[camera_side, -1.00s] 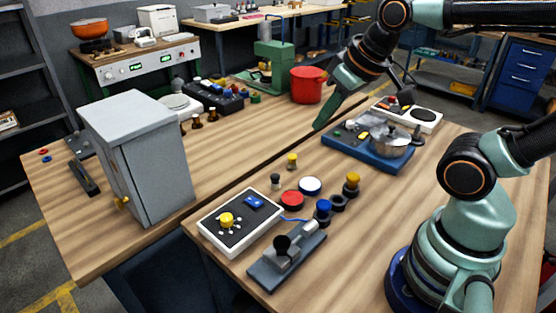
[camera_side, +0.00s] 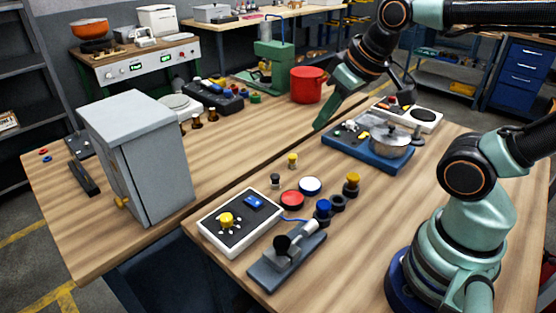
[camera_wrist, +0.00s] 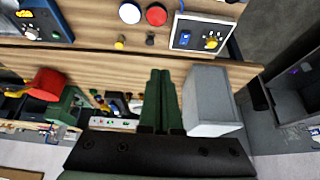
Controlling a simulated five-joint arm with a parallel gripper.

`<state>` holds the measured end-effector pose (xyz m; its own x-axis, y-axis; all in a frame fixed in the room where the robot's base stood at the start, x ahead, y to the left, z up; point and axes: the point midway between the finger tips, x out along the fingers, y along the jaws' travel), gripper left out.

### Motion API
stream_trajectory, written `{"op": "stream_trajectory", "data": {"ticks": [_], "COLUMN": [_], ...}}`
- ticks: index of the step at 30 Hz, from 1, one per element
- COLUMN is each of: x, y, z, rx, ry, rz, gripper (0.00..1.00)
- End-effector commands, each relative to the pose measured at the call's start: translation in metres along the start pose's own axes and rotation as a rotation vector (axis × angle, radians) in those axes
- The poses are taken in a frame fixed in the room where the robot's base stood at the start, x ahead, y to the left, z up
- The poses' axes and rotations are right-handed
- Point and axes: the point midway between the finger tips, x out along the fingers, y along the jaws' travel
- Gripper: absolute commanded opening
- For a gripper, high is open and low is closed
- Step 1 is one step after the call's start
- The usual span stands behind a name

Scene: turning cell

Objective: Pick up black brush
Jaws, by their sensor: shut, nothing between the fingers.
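My gripper (camera_side: 322,120) has green fingers. It is shut and empty above the table, left of the blue tray with the pot. In the wrist view its two fingers (camera_wrist: 161,82) lie side by side. No object is clearly a black brush. A long black object (camera_side: 83,178) lies at the far left of the table, left of the grey cabinet, and may be the brush; I cannot tell. It is well away from my gripper and I cannot make it out in the wrist view.
The grey cabinet (camera_side: 140,160) stands tall on the left. A red pot (camera_side: 307,85) and a green press (camera_side: 272,65) stand at the back. The blue tray (camera_side: 350,153) holds a metal pot (camera_side: 390,142). A white control box (camera_side: 235,235) and several knobs are in front.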

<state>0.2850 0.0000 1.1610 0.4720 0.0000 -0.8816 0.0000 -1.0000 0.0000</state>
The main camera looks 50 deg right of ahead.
Motion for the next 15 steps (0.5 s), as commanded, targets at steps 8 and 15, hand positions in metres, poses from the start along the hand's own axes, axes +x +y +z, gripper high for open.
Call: {"op": "stream_trajectory", "data": {"ticks": [8,15], "x": [0.0,0.0], "y": [0.0,0.0], "z": [0.0,0.0], "rx": [0.0,0.0], "ry": [0.0,0.0], "rz": [0.0,0.0], "gripper": [0.5,0.7]}}
